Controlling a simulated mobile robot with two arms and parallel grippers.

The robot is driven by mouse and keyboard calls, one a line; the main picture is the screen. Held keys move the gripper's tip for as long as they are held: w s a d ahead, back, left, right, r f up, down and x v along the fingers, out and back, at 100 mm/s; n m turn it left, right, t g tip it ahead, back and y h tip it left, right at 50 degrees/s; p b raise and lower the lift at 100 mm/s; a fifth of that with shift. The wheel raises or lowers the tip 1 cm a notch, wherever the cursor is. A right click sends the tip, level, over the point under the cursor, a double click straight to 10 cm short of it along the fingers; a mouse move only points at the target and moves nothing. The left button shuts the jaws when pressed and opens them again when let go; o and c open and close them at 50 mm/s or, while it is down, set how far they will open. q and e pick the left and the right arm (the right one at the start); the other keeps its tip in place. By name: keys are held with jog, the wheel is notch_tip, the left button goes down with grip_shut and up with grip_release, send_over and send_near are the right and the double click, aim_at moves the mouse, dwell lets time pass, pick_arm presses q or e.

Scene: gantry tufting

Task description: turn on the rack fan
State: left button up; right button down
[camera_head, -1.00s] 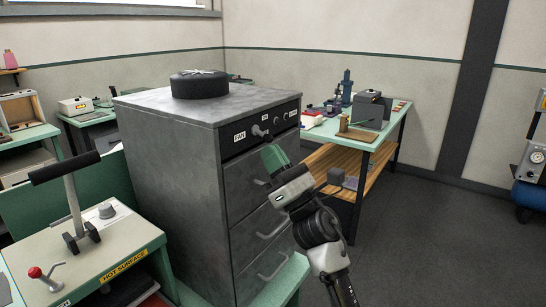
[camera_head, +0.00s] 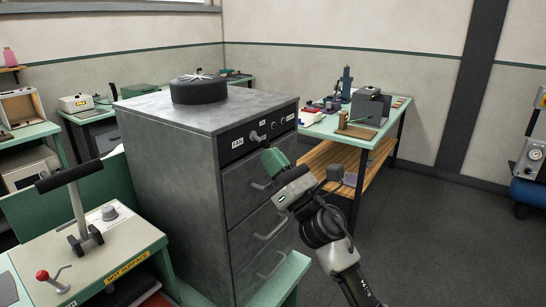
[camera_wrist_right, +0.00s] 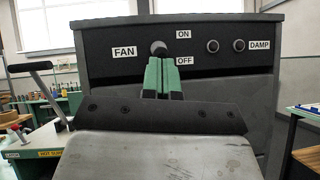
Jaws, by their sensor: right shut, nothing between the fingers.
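The fan switch (camera_head: 255,136) is a small knobbed lever on the dark top panel of the grey drawer cabinet (camera_head: 165,160), right of the FAN label (camera_head: 237,142). In the right wrist view its round knob (camera_wrist_right: 158,47) shows just above the green fingertips, left of the ON and OFF labels. The fingers hide its lower part, so its setting is unclear. My right gripper (camera_head: 270,156) is shut and empty in front of the panel, just below the switch; I cannot tell if it touches. A round black fan unit (camera_head: 199,92) sits on the cabinet. My left gripper is out of view.
Two knobs by the DAMP label (camera_wrist_right: 258,45) are further right on the panel. Drawer handles (camera_head: 270,226) stick out below. A hot-surface press (camera_head: 95,245) with a raised lever stands at left. A bench (camera_head: 350,138) with tools stands behind at right.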

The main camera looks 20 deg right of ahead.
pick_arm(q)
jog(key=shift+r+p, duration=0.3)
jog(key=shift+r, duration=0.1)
pick_arm(e)
jog(key=shift+s+d+r, duration=0.1)
jog(key=shift+s+r, duration=0.05)
jog(key=shift+r, duration=0.2)
